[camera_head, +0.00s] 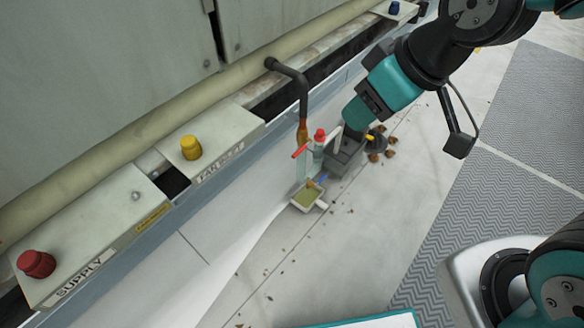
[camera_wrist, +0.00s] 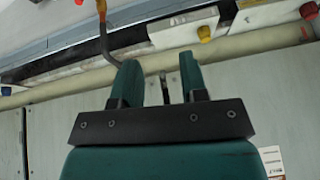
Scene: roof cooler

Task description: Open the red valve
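A red lever-like handle (camera_head: 300,152) and a red cap (camera_head: 320,135) sit on a small upright fitting by the lower end of the bent pipe (camera_head: 303,95). A round red knob (camera_head: 37,263) stands on the panel marked SUPPLY at the lower left. I cannot tell for certain which red part is the valve. My gripper (camera_head: 355,114) is above and right of the fitting in the head view, apparently touching nothing. In the wrist view its fingers (camera_wrist: 160,72) are apart with nothing held. A red bit (camera_wrist: 101,5) shows at that view's top edge, and the red knob (camera_wrist: 308,10) at its top right.
A yellow knob (camera_head: 190,147) and a blue knob (camera_head: 394,8) stand along the ledge. A small tray (camera_head: 322,204) with yellowish contents lies below the fitting. A grey box (camera_head: 345,158) is beside it. Brown debris (camera_head: 375,157) lies nearby. The floor to the right is mostly clear.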

